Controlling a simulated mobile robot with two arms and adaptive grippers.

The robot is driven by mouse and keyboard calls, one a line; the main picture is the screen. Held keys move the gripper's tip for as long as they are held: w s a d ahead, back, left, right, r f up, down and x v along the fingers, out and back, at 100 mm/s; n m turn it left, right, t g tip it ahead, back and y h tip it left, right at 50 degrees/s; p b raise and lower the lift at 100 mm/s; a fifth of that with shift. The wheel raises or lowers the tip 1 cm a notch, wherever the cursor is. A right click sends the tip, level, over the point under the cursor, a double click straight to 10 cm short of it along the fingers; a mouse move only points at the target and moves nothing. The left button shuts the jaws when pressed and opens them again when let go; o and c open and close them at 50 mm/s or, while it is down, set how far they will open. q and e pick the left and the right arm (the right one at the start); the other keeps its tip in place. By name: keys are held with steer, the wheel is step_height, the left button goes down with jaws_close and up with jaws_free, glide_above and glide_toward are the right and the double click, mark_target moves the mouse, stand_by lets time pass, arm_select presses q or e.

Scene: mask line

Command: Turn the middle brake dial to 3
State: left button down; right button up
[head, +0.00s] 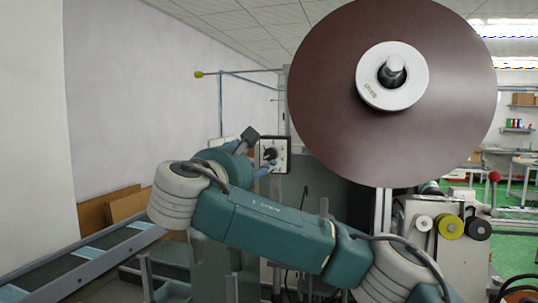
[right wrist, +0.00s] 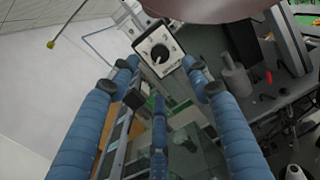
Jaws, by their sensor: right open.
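The brake dial is a dark round knob (right wrist: 159,53) on a pale square panel (right wrist: 150,43) with a dark frame. In the right wrist view it lies beyond and between my fingertips, apart from them. The scale marks and the pointer setting are too small to read. The panel also shows in the head view (head: 280,146), just past the end of my right arm. My right gripper (right wrist: 160,78) has its blue fingers spread, open and empty. In the head view its fingers (head: 262,172) are partly hidden at the panel's lower left. Only one dial is visible. My left gripper is not in view.
A large brown roll (head: 330,90) on a spindle hangs right of the panel, close above my right arm. A conveyor (head: 90,262) runs at lower left. Machine rollers (head: 450,226) and a red-knobbed lever (head: 494,178) stand at right. A thin yellow-tipped rod (head: 235,72) sticks out left.

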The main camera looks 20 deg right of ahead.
mark_target(270, 154)
steer(key=p+x, duration=0.5)
steer(key=x, duration=0.4)
steer(key=shift+w+d+r, duration=0.1)
steer(key=shift+w+d, duration=0.15)
steer(key=shift+w, duration=0.05)
steer(key=shift+w+d+p, duration=0.2)
steer(key=shift+w+p, duration=0.15)
steer(key=shift+w, duration=0.15)
steer(key=c, duration=1.1)
